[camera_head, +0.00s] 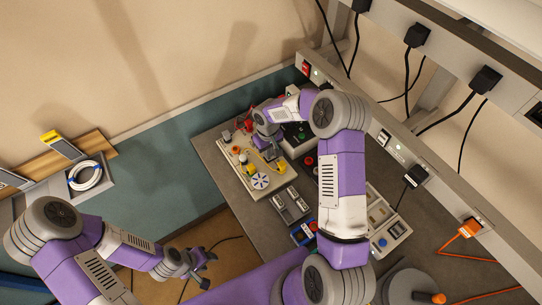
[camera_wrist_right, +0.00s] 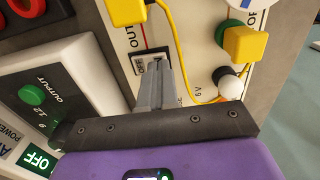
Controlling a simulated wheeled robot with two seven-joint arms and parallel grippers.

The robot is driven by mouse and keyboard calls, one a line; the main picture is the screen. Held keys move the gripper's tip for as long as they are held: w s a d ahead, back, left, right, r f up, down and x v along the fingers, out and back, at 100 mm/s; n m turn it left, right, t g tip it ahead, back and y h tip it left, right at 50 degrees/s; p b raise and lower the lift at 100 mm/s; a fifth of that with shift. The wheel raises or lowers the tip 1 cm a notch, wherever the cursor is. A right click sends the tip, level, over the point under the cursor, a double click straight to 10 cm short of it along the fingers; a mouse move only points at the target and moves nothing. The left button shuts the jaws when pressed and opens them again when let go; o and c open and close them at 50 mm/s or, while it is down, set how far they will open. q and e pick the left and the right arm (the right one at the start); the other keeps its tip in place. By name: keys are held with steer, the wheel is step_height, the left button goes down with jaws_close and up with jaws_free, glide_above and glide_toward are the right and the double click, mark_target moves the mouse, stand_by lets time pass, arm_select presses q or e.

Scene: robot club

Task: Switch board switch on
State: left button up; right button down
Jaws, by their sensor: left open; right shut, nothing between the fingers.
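The cream circuit board (camera_head: 236,166) lies on the grey bench, with yellow parts, a white round disc and small components on it. In the head view my right gripper (camera_head: 266,143) is over the board's far right part. My left gripper (camera_head: 206,268) is open and empty, away from the board.
A power supply (camera_head: 294,146) stands close beside the board; its green knob (camera_wrist_right: 31,95) and OFF label show in the wrist view. A slotted grey tray (camera_head: 290,204) and a blue meter (camera_head: 303,232) lie nearer.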

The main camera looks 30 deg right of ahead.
steer(key=shift+f+b, duration=0.45)
steer(key=shift+f, duration=0.15)
steer(key=shift+r, duration=0.15)
steer(key=shift+r+p, duration=2)
steer(key=shift+r, duration=1.4)
steer(key=shift+f, duration=0.1)
step_height(320, 180, down, 7)
steer(key=b, duration=0.4)
